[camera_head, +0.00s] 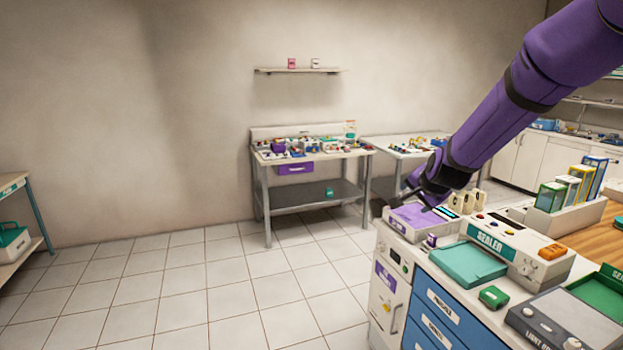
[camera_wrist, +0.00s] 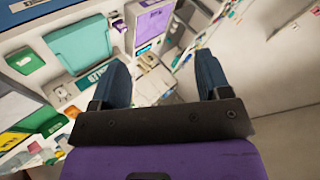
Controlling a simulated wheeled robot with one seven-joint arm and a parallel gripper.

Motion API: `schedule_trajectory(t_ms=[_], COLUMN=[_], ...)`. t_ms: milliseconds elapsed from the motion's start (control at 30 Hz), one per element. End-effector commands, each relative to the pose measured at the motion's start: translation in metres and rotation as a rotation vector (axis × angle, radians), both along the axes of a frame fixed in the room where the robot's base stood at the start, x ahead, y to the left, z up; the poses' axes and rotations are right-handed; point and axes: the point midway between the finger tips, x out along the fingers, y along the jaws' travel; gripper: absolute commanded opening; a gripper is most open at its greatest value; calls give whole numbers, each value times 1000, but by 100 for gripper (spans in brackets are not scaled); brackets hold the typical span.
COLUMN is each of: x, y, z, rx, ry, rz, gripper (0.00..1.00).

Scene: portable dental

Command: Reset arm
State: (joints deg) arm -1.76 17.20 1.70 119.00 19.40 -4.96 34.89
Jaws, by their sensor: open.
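My purple arm reaches in from the upper right in the head view. Whether the fingertips touch the device cannot be told. The device with its purple panel (camera_wrist: 152,24) also shows beyond the fingers in the wrist view.
On the cabinet are a teal tray (camera_head: 468,263), a white sealer (camera_head: 515,248), a small green box (camera_head: 493,296) and a grey light box (camera_head: 567,322). Binders (camera_head: 572,185) stand at the back right. A cluttered workbench (camera_head: 312,151) stands by the wall. The tiled floor (camera_head: 190,290) at left is clear.

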Motion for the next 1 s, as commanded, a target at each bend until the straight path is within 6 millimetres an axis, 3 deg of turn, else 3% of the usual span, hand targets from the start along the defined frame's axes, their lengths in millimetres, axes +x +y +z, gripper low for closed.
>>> schedule_trajectory(t_ms=[33,200,500,700,1000], x=[-15,-66,-168,-240,-349], y=[0,0,-3,-8,-20], z=[17,57,107,126,132], rx=[-18,-93,-232,-328,-472], ry=[6,49,124,177,266], rz=[30,141,329,445,604], gripper=[70,70,70,70,70])
